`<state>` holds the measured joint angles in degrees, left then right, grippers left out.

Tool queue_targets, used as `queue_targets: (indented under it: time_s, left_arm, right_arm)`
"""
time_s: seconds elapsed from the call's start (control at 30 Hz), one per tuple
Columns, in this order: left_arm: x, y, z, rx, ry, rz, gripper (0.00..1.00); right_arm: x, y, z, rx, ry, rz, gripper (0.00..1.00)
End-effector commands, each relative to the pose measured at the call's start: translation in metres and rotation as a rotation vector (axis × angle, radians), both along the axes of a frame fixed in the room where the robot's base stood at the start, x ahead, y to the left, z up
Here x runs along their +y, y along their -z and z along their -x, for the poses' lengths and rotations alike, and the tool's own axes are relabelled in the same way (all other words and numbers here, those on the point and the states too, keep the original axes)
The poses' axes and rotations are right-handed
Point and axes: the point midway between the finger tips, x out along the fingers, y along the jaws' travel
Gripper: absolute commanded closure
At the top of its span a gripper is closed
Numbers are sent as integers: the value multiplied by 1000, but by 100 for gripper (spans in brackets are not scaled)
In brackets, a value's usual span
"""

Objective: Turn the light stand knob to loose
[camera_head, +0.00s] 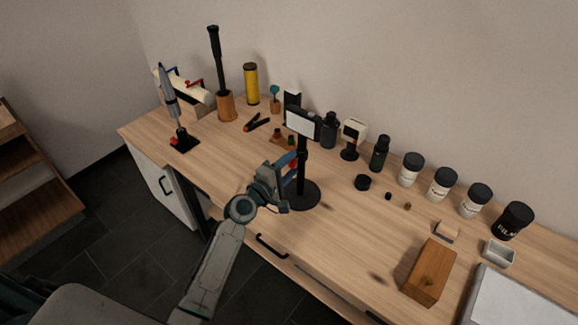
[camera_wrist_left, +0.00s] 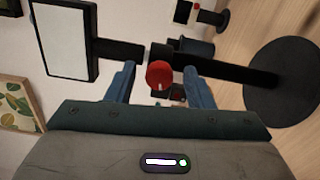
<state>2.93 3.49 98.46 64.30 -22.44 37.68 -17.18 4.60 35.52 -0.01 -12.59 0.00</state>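The light stand is a black post (camera_head: 301,163) on a round black base (camera_head: 300,194), with a pale rectangular light panel (camera_head: 299,122) on top. Its red round knob (camera_wrist_left: 159,75) shows in the left wrist view, where the post (camera_wrist_left: 225,67) lies sideways and the base (camera_wrist_left: 287,85) is at right. My left gripper (camera_head: 287,170) is at the post's left side in the head view. In the left wrist view its two blue fingers are apart, with the knob in the gap between them and clear space on both sides. My right gripper is not in view.
Black-lidded jars (camera_head: 442,184) line the back right. A wooden box (camera_head: 429,271) stands at the front right beside a white tray (camera_head: 510,300). The tabletop right of the base is mostly clear.

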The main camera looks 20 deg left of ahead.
Motion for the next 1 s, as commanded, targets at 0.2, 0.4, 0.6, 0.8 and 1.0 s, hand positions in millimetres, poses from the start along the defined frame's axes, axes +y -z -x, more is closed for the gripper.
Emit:
queue_targets:
  time_s: [0.2, 0.4, 0.6, 0.8, 1.0]
  left_arm:
    - [1, 0, 2, 0, 0, -1, 52]
    - [10, 3, 29, 1, 0, -3, 52]
    - [25, 4, 68, 1, 0, -5, 52]
    - [34, 2, 94, 1, 0, -3, 52]
    - [37, 0, 102, 0, 0, 0, 52]
  right_arm:
    - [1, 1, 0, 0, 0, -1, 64]
    - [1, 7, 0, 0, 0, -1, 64]
    - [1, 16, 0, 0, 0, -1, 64]
    - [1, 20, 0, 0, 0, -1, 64]
    - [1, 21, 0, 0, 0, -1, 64]
